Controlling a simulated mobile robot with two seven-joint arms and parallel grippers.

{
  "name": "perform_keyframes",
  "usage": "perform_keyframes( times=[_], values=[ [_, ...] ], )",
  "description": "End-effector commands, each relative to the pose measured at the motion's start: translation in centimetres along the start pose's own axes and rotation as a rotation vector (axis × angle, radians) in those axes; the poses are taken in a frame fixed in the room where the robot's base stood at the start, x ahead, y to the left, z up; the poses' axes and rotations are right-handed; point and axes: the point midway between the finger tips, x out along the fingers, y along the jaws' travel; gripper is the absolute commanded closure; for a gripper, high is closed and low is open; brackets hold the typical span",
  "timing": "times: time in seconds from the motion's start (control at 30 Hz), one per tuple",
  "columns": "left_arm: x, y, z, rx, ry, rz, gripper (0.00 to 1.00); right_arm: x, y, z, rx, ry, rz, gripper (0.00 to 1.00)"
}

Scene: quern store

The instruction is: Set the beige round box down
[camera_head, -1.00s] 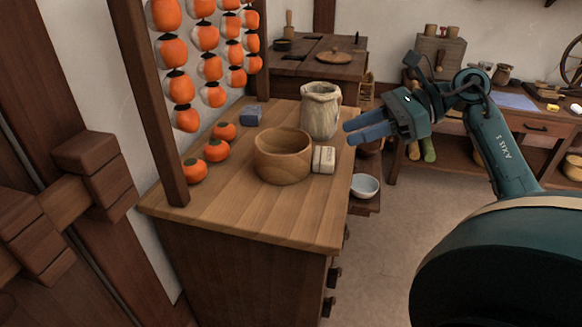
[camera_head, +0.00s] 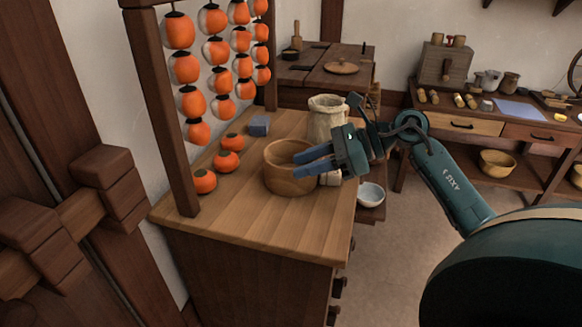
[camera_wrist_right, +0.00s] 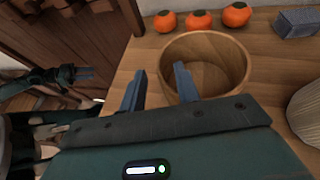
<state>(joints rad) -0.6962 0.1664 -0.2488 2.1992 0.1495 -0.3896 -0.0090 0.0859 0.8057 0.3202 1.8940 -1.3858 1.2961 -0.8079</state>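The beige round box (camera_head: 288,181), an open round wooden vessel, stands upright on the wooden cabinet top and looks empty. In the right wrist view the box (camera_wrist_right: 207,65) lies just beyond the fingertips. My right gripper (camera_head: 297,163) is open, its blue fingers overlapping the box's right side in the head view. In the right wrist view the gripper (camera_wrist_right: 160,78) has its fingers apart on either side of the near left rim; I cannot tell whether they touch it. My left gripper (camera_wrist_right: 85,73) shows small at the left of the right wrist view, its opening unclear.
Several orange persimmons (camera_head: 227,161) sit left of the box, under hanging strings of fruit (camera_head: 184,68). A blue-grey block (camera_head: 259,125) and a pale jug (camera_head: 325,115) stand behind. The cabinet top's front (camera_head: 245,228) is clear.

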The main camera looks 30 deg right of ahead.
Motion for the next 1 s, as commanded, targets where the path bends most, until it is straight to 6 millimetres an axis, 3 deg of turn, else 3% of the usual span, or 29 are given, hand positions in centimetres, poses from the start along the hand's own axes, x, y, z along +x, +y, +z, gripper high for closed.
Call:
perform_keyframes(
  times=[0.13,0.37,0.73,1.0],
  values=[
    [0.22,0.03,-0.02,0.001,-0.007,0.001,0.59,1.30,-0.03,0.05,0.001,-0.001,-0.001,0.68],
    [0.41,0.04,-0.20,0.002,-0.002,0.002,0.59,1.45,-0.02,-0.06,0.001,0.000,-0.001,0.68],
    [0.32,0.11,-0.07,0.000,-0.004,0.003,0.59,1.43,0.00,-0.08,0.001,0.001,0.000,0.98],
    [0.20,0.16,-0.02,-0.001,-0.005,0.004,0.59,1.45,0.01,-0.14,0.002,0.002,0.001,1.00]
  ],
)
